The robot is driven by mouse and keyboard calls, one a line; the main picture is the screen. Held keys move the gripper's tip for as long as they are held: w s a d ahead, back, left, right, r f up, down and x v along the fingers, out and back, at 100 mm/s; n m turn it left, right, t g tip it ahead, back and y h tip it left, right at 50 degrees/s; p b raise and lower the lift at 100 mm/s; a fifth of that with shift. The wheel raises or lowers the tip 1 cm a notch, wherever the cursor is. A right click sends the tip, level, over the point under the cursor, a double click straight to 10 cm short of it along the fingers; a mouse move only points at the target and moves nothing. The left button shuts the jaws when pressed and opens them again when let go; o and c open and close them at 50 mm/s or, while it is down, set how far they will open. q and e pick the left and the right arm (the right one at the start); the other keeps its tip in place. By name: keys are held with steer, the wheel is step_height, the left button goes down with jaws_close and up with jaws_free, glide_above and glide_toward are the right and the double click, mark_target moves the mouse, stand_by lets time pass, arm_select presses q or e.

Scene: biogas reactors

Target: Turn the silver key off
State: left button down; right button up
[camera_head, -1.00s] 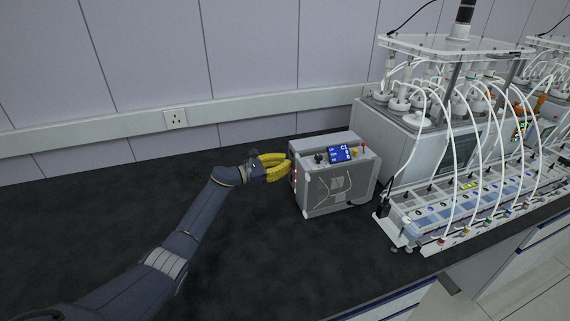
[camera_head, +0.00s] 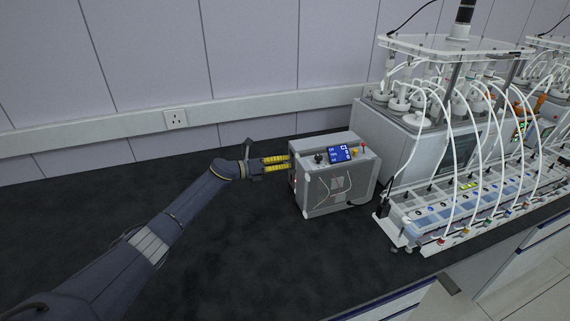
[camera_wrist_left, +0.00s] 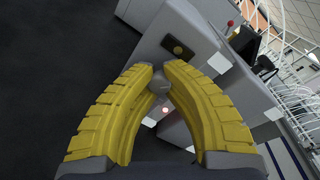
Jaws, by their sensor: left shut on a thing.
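The control box (camera_head: 338,186) is a grey case with a blue display (camera_head: 340,154) on its sloped top, standing on the dark bench. My left gripper (camera_head: 287,162) reaches its left side with yellow fingers. In the left wrist view the fingertips (camera_wrist_left: 161,72) close around a small grey-silver piece (camera_wrist_left: 160,86), which appears to be the silver key. The key's angle is hard to tell, and in the head view the fingers hide it. A red light (camera_wrist_left: 165,110) glows just below the key. My right gripper is not in view.
A reactor rig (camera_head: 425,150) with many white tubes stands right of the box. A long row of units (camera_head: 450,215) runs along the bench's front right. A red-topped switch (camera_head: 363,146) stands up from the box top. The dark bench (camera_head: 240,270) is clear in front.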

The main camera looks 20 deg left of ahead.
arm_select(q)
steer(key=n, duration=0.4)
steer(key=shift+a+g, duration=0.1)
steer(key=shift+g, duration=0.2)
steer(key=shift+n+g+h, duration=0.3)
steer(key=shift+n+g, duration=0.1)
steer(key=shift+n, duration=1.1)
steer(key=c, duration=1.2)
jaws_free()
steer(key=shift+c, duration=0.2)
steer(key=v, duration=1.2)
steer(key=shift+f, duration=0.1)
